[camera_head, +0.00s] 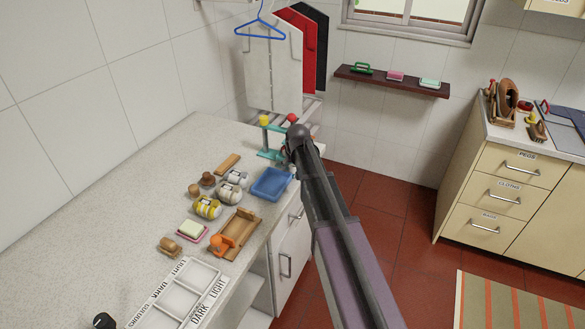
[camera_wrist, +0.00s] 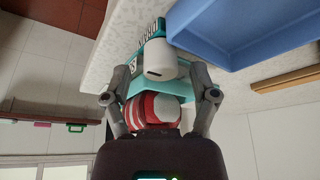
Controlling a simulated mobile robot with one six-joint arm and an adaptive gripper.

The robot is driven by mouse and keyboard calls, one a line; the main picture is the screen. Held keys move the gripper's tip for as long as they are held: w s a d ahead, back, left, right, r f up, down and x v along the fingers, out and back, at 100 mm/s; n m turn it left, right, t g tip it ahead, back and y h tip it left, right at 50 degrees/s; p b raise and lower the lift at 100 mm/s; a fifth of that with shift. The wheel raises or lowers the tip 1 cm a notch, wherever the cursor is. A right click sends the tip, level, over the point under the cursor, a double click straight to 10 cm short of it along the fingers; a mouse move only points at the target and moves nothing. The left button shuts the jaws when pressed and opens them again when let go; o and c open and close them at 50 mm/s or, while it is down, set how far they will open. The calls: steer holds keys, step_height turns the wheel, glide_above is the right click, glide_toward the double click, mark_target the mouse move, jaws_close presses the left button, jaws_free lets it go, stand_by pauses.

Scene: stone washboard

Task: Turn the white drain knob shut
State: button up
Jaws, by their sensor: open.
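The white drain knob (camera_wrist: 160,60) shows in the wrist view as a short rounded cylinder with a dark slot, on a teal fitting with lettering (camera_wrist: 150,86). My gripper (camera_wrist: 160,82) is open, with one finger on each side of the knob and fitting. I cannot tell whether either finger touches them. A red and white striped round part (camera_wrist: 157,108) lies between the fingers, nearer my palm. In the head view my gripper (camera_head: 298,138) is at the teal fitting (camera_head: 268,154) by the counter's far edge. The white knob is not distinguishable there.
Open floor (camera_head: 400,230) lies to the right.

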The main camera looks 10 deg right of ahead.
jaws_close()
stand_by(0.3)
steer(key=shift+m, duration=0.4)
steer(key=m+h, duration=0.2)
steer(key=m, duration=0.3)
steer(key=m+h, duration=0.1)
steer(key=m, duration=0.1)
steer(key=m+g, duration=0.1)
steer(key=m, duration=0.1)
steer(key=shift+m+g+h, duration=0.3)
steer(key=shift+m+h, duration=0.1)
stand_by(0.3)
